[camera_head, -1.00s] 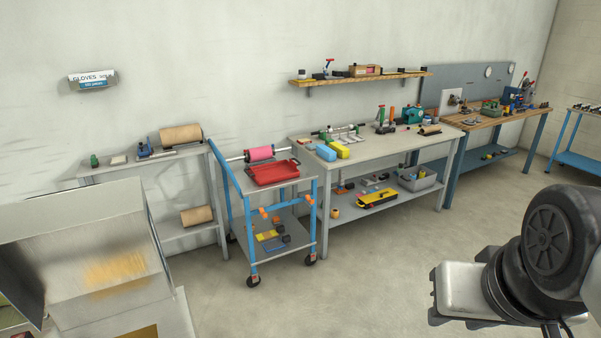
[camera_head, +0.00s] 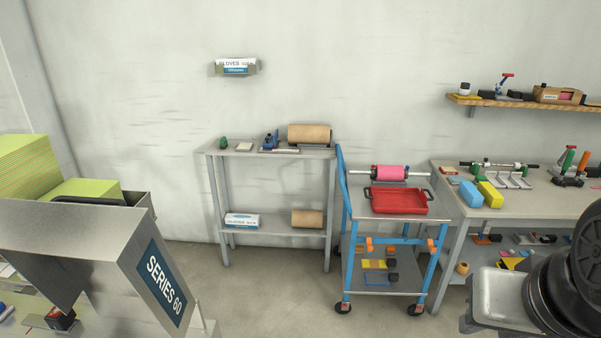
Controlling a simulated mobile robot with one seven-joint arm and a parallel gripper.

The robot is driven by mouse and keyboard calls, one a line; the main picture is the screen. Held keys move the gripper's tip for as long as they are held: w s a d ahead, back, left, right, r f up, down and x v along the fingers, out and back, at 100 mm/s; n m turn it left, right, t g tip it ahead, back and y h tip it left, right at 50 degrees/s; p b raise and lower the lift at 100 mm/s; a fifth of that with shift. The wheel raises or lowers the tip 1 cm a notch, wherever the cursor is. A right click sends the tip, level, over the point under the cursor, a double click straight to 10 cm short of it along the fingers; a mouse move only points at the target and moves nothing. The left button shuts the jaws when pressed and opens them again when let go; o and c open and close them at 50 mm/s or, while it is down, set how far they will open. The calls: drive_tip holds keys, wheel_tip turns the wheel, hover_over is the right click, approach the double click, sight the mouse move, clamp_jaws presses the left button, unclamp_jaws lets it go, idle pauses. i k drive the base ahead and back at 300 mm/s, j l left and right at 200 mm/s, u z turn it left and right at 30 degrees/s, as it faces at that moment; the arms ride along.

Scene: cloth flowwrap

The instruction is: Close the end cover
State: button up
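A brushed-metal machine housing (camera_head: 62,232) fills the lower left of the head view, cut off by the frame's edge. Its slanted dark blue side panel (camera_head: 165,283) reads "SERIES 60". I cannot tell which part is the end cover, or whether it is open or closed. Stacks of yellow-green cloths (camera_head: 22,165) stand at the housing's back. Part of my arm, a black round joint and a grey block, shows at the lower right, well apart from the machine. My gripper's fingers are not in view.
A grey shelf stand (camera_head: 280,232) with cardboard rolls stands against the wall. A blue-framed cart (camera_head: 347,255) with a red tray (camera_head: 398,201) stands beside it. A workbench (camera_head: 470,215) is at the right. The floor (camera_head: 270,290) between the machine and the cart is clear.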

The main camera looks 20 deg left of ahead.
sight(66, 249)
drive_tip(key=i+u, duration=0.2)
drive_tip(key=u, duration=0.2)
drive_tip(key=i+u, duration=0.15)
drive_tip(key=u, duration=0.25)
drive_tip(key=i+l+u, duration=0.15)
drive_tip(key=u, duration=0.25)
drive_tip(key=i+l+u, duration=0.15)
drive_tip(key=u, duration=0.2)
drive_tip(key=i+l+u, duration=0.1)
drive_tip(key=u, duration=0.3)
drive_tip(key=i+l+u, duration=0.15)
drive_tip(key=u, duration=0.2)
drive_tip(key=i+l+u, duration=0.1)
drive_tip(key=u, duration=0.3)
drive_tip(key=l+u, duration=0.2)
drive_tip(key=u, duration=0.15)
